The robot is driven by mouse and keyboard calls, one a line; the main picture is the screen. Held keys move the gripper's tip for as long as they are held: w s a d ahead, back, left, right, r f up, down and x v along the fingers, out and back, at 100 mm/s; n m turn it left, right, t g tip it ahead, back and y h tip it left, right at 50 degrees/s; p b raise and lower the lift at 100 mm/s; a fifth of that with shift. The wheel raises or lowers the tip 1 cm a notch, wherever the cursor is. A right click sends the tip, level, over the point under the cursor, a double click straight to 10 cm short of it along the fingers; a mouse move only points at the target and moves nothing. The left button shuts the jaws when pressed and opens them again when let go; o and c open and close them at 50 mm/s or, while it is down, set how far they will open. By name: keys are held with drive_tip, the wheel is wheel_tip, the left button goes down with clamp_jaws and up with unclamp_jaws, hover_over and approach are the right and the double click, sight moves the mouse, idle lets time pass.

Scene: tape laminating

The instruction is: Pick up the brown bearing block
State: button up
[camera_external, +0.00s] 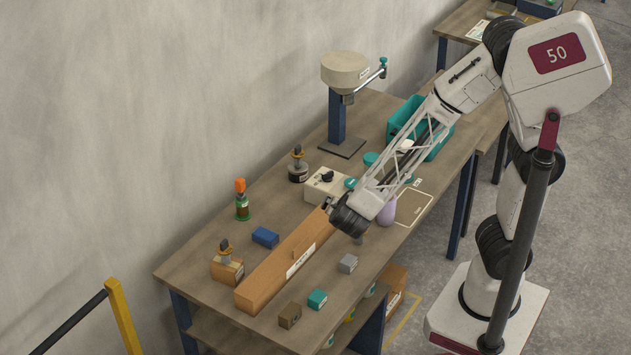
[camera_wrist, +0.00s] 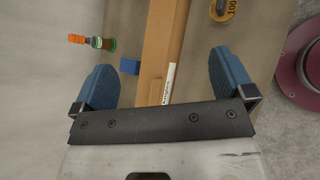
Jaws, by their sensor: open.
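The brown bearing block (camera_external: 290,315) sits on the table near its front edge in the external view, left of a teal block (camera_external: 317,300). I do not see it in the wrist view. My gripper (camera_external: 328,204) is above the long orange-brown box (camera_external: 262,284), well up the table from the brown block. In the wrist view my gripper (camera_wrist: 164,64) has its two blue fingers wide apart, with nothing held between them. The long box (camera_wrist: 157,40) shows beyond and between the fingers.
A grey block (camera_external: 348,263) and a blue block (camera_external: 265,237) lie on either side of the long box. A green bottle (camera_external: 242,206) and a stamp-like wooden block (camera_external: 227,267) stand at the left. A teal bin (camera_external: 402,117) is at the back. Bare table surrounds the brown block.

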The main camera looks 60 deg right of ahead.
drive_tip(key=a+f+n+t+y, duration=0.1)
drive_tip(key=a+f+n+t, duration=0.1)
drive_tip(key=a+f+n, duration=0.3)
drive_tip(key=a+f+n+t+y, duration=0.1)
drive_tip(key=a+f+n+t, duration=0.15)
drive_tip(key=a, duration=0.55)
drive_tip(key=n+t+y, duration=0.2)
drive_tip(key=n+y, duration=0.4)
drive_tip(key=n, duration=0.3)
approach(292, 311)
drive_tip(key=x, duration=0.4)
drive_tip(key=shift+w+d+f, duration=0.2)
drive_tip(key=shift+w+f, duration=0.05)
drive_tip(key=shift+w, duration=0.05)
drive_tip(key=shift+x, duration=1.35)
drive_tip(key=shift+w, duration=0.1)
drive_tip(key=shift+a+x, duration=0.15)
drive_tip(key=shift+x, duration=1.1)
drive_tip(key=shift+a+x, duration=0.1)
drive_tip(key=shift+x, duration=1.15)
drive_tip(key=shift+c, duration=0.2)
